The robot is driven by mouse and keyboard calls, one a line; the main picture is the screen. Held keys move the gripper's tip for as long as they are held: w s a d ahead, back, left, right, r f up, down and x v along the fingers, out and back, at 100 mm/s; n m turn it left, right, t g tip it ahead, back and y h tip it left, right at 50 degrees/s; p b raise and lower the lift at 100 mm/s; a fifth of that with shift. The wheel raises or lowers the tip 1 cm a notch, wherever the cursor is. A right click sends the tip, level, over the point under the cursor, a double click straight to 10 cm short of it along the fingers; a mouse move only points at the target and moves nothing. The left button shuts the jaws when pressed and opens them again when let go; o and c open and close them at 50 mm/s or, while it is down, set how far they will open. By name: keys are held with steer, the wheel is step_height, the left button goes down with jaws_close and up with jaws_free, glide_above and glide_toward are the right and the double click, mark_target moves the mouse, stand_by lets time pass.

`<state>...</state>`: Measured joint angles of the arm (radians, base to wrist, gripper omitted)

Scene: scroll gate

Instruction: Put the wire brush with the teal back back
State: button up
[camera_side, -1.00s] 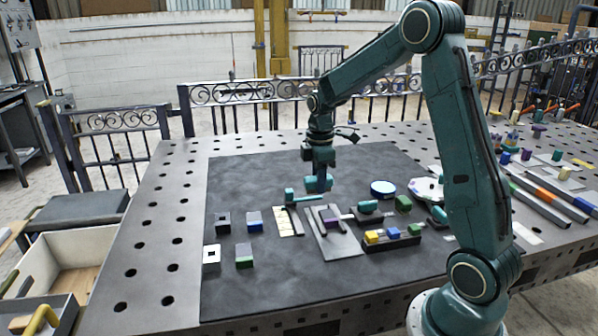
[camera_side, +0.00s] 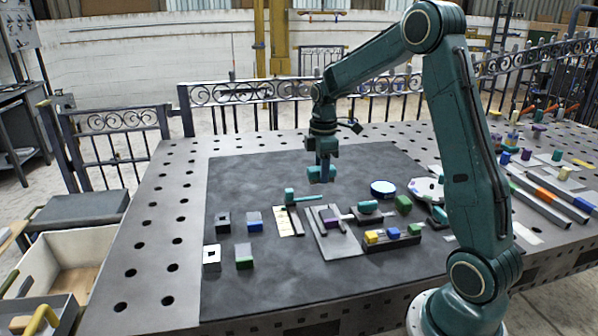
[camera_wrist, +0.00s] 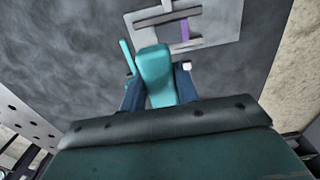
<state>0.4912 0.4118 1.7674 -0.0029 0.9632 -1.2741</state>
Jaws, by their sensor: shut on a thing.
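My gripper (camera_side: 321,177) hangs above the dark mat, behind the grey frame. In the wrist view, its two dark fingers are shut on a bright teal block (camera_wrist: 155,72), which fits the back of the wire brush. Its bristles are hidden from both cameras. The held block is clear of the mat. A separate teal piece with a thin teal bar (camera_side: 303,197) rests below and left of the gripper; the bar also seems to show in the wrist view (camera_wrist: 127,56). Another teal-topped piece (camera_side: 368,207) lies right of the grey frame (camera_side: 340,246), which holds a purple part.
Small two-toned blocks (camera_side: 254,221) stand on the left of the mat (camera_side: 250,183). A dark holder with yellow, blue and green blocks (camera_side: 391,242) stands right of the frame. The mat's back left is free.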

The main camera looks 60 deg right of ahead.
step_height(320, 180, up, 8)
glide_above(347, 198)
step_height(347, 198, down, 16)
stand_by(0.6)
steer(key=shift+f, duration=2.15)
steer(key=shift+f, duration=0.15)
steer(key=o, duration=0.9)
steer(key=shift+o, duration=0.2)
